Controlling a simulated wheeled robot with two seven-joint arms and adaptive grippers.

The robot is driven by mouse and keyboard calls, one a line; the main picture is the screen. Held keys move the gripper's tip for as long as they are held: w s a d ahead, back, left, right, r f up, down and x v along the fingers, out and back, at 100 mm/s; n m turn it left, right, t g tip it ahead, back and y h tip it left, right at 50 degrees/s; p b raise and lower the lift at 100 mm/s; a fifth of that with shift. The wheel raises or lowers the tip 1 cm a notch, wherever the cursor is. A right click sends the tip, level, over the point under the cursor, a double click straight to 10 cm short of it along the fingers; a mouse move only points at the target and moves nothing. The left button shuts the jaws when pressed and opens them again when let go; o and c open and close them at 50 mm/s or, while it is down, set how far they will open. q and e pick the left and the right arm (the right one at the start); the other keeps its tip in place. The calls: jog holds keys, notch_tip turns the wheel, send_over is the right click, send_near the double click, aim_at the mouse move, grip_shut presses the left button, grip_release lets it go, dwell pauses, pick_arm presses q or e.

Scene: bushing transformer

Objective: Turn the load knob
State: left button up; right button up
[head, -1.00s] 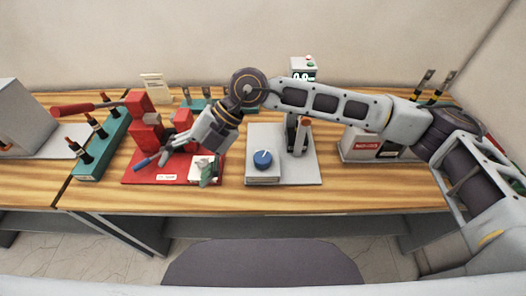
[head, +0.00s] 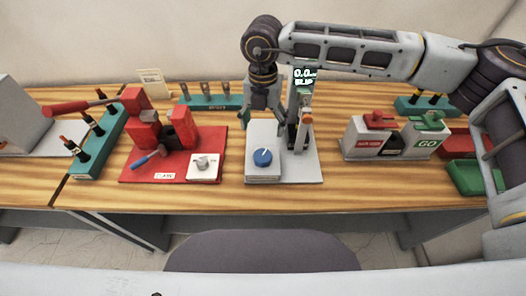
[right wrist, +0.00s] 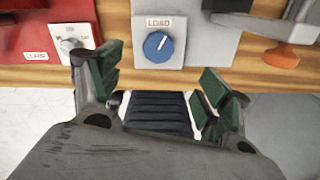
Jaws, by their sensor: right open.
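The load knob (head: 262,157) is a round blue dial with a white pointer line on a light grey box (head: 264,134). In the right wrist view the knob (right wrist: 158,46) sits under the word LOAD, ahead of and between my fingers. My right gripper (head: 264,108) hangs above the back part of the grey box, pointing down, apart from the knob. In the right wrist view its green-padded fingers (right wrist: 160,85) are spread with nothing between them. My left gripper is not in view.
A grey post (head: 293,125) with an orange-tipped lever rises right of the load knob. The table front is clear.

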aim_at(263, 154)
jog(key=shift+f, duration=0.1)
jog(key=shift+f+p, duration=1.45)
jog(key=shift+f, duration=5.35)
jog(key=c, duration=1)
